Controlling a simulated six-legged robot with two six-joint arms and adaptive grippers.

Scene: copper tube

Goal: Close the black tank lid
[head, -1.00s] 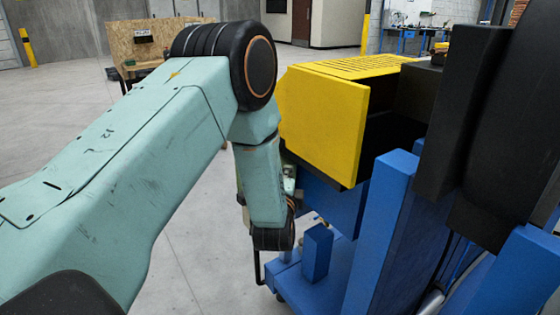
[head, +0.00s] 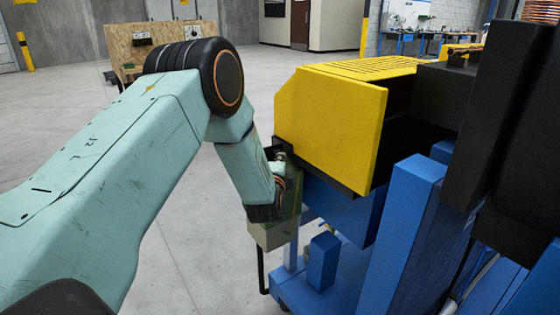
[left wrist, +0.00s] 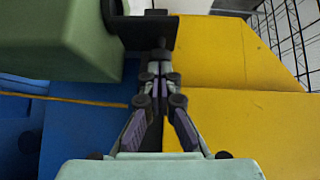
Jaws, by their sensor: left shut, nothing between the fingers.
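In the left wrist view, my left gripper (left wrist: 158,62) is shut and empty. Its fingertips are close to a flat black plate (left wrist: 148,30), which looks like the black lid; I cannot tell whether they touch it. The plate sits beside a green box (left wrist: 60,38), which looks like the tank. In the head view, the lower part of a grey-green box (head: 274,236) shows below my left wrist, beside the blue machine (head: 345,215). My left arm hides the lid and the gripper's fingertips there. My right gripper is not in view.
A yellow cover (head: 330,125) of the machine stands just right of my left wrist. A blue post (head: 400,225) and dark blocks stand farther right. The concrete floor (head: 190,240) on the left is clear. A wooden board (head: 140,45) stands at the back.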

